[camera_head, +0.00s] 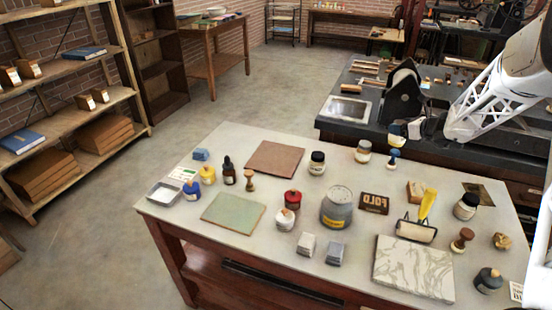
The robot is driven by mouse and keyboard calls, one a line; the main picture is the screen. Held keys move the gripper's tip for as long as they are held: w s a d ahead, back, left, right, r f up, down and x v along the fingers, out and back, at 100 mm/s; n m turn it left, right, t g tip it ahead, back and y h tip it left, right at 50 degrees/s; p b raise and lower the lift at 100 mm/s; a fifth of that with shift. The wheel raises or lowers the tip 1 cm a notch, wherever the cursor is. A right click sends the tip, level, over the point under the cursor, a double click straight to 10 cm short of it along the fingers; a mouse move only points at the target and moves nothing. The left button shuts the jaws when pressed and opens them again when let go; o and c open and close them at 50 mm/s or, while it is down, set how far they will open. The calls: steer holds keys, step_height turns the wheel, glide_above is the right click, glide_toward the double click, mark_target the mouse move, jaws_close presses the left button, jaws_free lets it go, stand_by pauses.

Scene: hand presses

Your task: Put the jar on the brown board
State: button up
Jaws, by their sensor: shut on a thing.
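The brown board (275,160) lies flat and bare at the back left of the pale table. My gripper (409,131) is above the table's back edge, to the right of the board. It is shut on a small jar (397,132) with a pale and dark surface, held up in the air. The fingers partly hide it, and its details are too small to tell. A small blue-and-dark stamp-like object (393,159) shows just below it.
The pale table (240,150) also bears a green board (233,213), a marbled slab (413,267), a large grey jar (337,215), a black-lidded jar (317,163) and a cream-lidded jar (363,152). A dark bench with a press (403,92) stands behind.

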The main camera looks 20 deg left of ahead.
steer(key=s+a+n+g+y, duration=0.1)
steer(key=s+a+n+g, duration=0.1)
steer(key=s+a, duration=0.75)
steer(key=s+a+n+g, duration=0.15)
steer(key=s+a, duration=0.25)
steer(key=a, duration=1.1)
steer(key=s+a+n+g+y, duration=0.1)
steer(key=s+a+n+g, duration=0.1)
steer(key=s+a, duration=0.75)
step_height(320, 180, down, 9)
steer(key=w+a, duration=0.2)
steer(key=w, duration=0.1)
steer(key=shift+r, duration=0.15)
steer(key=shift+m, duration=0.25)
glide_above(276, 158)
steer(key=f, duration=0.1)
steer(key=shift+w+f, duration=0.2)
steer(key=shift+f, duration=0.15)
steer(key=shift+f, duration=1.6)
